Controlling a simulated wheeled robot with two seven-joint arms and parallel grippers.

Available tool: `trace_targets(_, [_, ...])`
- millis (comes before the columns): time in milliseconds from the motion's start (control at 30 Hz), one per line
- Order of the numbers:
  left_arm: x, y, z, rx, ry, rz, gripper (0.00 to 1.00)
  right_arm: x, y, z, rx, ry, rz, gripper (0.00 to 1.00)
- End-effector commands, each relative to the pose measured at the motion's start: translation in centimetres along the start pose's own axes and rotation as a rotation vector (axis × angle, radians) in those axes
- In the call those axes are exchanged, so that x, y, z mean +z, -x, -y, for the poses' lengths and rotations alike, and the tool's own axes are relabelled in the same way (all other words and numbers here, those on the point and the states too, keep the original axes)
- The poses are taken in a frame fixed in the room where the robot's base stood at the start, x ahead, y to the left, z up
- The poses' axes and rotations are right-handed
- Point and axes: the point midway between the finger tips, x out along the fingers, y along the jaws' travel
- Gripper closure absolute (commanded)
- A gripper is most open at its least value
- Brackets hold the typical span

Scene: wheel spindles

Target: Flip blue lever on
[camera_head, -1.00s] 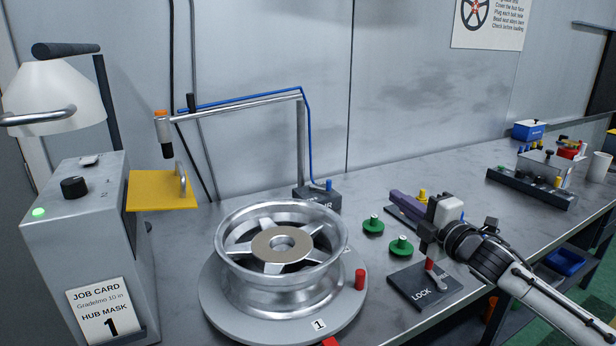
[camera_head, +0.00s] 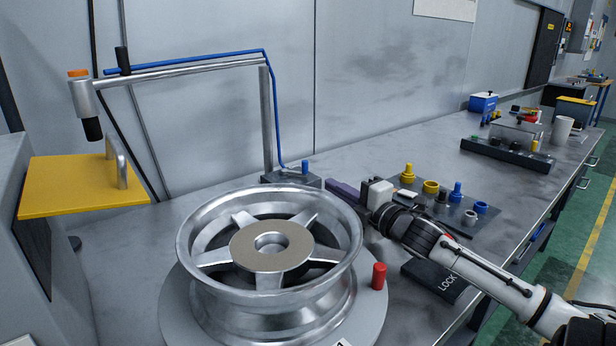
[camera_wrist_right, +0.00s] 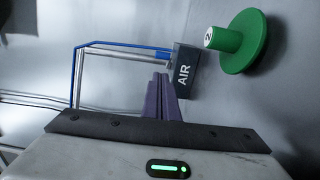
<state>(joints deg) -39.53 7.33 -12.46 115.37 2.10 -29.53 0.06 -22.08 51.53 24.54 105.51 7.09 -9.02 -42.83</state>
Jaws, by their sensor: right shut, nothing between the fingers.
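The blue lever (camera_head: 305,167) stands up at the right end of the dark box (camera_head: 289,178) at the foot of the metal post. In the right wrist view the box (camera_wrist_right: 185,72) is labelled AIR, with a blue piece at its left edge; I cannot tell there how the lever is set. My right gripper (camera_head: 331,185) has purple fingers shut together and empty. Their tips are close to the right of the box, a little lower than the lever in the picture, apparently not touching it. My left gripper is not in view.
A silver wheel (camera_head: 198,235) sits on a round turntable (camera_head: 374,305) in front of the box, with a red peg (camera_head: 379,276) beside it. A LOCK box (camera_head: 440,282) lies under my right arm. A green disc (camera_wrist_right: 240,42) shows in the wrist view. Coloured pegs stand behind my arm.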

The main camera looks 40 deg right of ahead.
Motion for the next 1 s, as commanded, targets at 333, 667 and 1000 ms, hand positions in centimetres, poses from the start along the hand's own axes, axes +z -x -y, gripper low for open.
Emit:
trace_targets(333, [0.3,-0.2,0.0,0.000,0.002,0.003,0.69,0.0,-1.3,-0.1,0.003,-0.001,-0.001,1.00])
trace_targets(667, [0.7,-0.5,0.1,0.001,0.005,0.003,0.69,0.1,-5.8,-0.1,0.003,-0.002,0.001,1.00])
trace_targets(1000, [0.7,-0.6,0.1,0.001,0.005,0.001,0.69,0.0,-9.3,-0.1,0.002,-0.001,-0.001,1.00])
